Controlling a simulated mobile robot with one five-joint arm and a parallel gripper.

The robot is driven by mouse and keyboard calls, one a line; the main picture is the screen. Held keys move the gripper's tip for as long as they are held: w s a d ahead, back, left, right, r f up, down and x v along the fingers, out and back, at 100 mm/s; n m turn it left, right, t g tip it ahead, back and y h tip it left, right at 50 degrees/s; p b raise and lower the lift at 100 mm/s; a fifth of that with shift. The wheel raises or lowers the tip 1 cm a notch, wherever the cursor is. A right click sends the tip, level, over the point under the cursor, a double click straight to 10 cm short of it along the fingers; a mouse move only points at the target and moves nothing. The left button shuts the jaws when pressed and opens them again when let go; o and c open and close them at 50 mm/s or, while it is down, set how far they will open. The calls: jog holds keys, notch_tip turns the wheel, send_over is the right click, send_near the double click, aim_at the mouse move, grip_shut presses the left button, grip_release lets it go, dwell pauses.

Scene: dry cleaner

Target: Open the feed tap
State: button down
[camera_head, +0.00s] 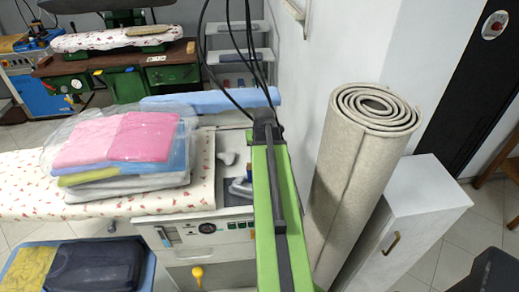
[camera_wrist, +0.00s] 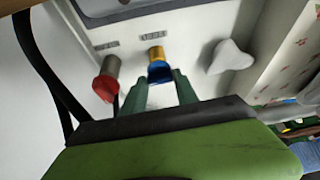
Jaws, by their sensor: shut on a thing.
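In the wrist view two taps stand on a pale machine panel, each by a small label too blurred to read; I cannot tell which is the feed tap. One tap (camera_wrist: 159,70) has a brass-coloured stem and a blue handle. The other tap (camera_wrist: 105,86), to its left, has a grey stem and a red handle. My gripper (camera_wrist: 161,80) has its green fingers shut on the blue handle, with the fingertips at its sides. The red tap is apart from the fingers. In the head view my green arm hides the gripper and most of that panel.
A white rounded piece (camera_wrist: 230,58) stands right of the blue tap. In the head view, bagged folded laundry (camera_head: 130,140) lies on a floral ironing board (camera_head: 25,185) at left. A rolled carpet (camera_head: 350,170) and white cabinet (camera_head: 412,225) stand close on the right.

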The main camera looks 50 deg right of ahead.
jog(key=shift+w+m, duration=0.1)
jog(key=shift+m, duration=0.3)
jog(key=c, duration=0.9)
grip_release()
jog(key=shift+c, duration=0.2)
